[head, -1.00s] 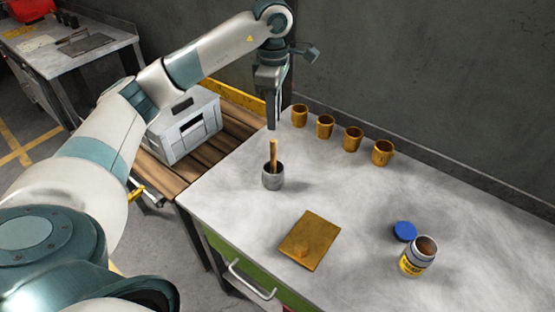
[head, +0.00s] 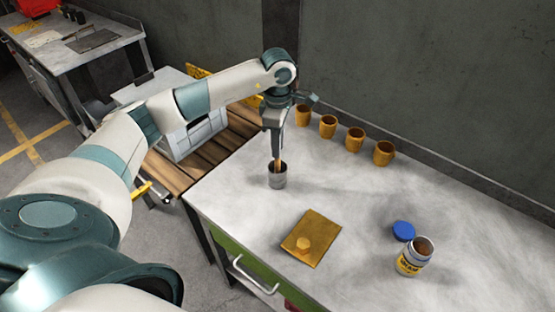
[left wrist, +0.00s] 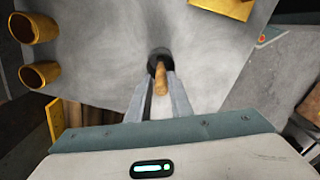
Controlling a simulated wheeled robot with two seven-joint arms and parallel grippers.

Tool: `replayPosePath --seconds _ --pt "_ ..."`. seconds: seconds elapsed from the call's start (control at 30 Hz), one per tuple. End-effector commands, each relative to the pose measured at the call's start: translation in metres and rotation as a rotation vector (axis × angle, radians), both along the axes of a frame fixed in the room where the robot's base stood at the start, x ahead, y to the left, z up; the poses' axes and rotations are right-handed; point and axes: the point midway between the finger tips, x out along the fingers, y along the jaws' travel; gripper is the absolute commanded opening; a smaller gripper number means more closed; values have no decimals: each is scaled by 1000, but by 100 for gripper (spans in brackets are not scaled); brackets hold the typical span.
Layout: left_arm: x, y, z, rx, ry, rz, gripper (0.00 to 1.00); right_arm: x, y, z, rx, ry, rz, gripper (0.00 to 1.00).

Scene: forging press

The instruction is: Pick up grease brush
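The grease brush stands in a small grey cup (head: 278,182) on the table, and only its wooden handle (head: 278,164) shows. Its bristle end is hidden inside the cup. My left gripper (head: 277,156) points down over the cup, with its fingertips level with the upper handle. In the left wrist view, the handle (left wrist: 161,80) lies between the two fingers, and narrow gaps seem to show beside it. The fingers look open around the handle. The dark cup (left wrist: 159,58) shows beyond the fingertips. My right gripper is not in view.
Several brown cups (head: 328,126) stand in a row along the back wall. A brown plate (head: 318,232) with a small lump lies in front. An open jar (head: 411,262) and its blue lid (head: 403,231) are at the right. A grey box (head: 192,140) stands left of the table.

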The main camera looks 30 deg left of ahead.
Motion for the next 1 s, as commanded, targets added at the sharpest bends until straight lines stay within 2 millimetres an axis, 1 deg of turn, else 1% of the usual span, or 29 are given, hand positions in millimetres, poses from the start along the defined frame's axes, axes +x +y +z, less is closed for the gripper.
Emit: replayPosePath --seconds 0.03,0.1,0.23,0.67,0.77,1.0 --pt "-1 0 -5 1 3 1 19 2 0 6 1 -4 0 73" --pt "0 0 -14 -1 3 2 19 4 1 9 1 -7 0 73" --pt "0 0 -24 0 0 1 19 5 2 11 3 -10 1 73" --pt "0 0 -27 0 0 0 19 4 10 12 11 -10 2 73" --pt "-1 -1 -31 0 2 0 19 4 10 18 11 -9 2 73" --pt "-3 -1 -54 0 4 1 19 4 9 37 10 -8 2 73"
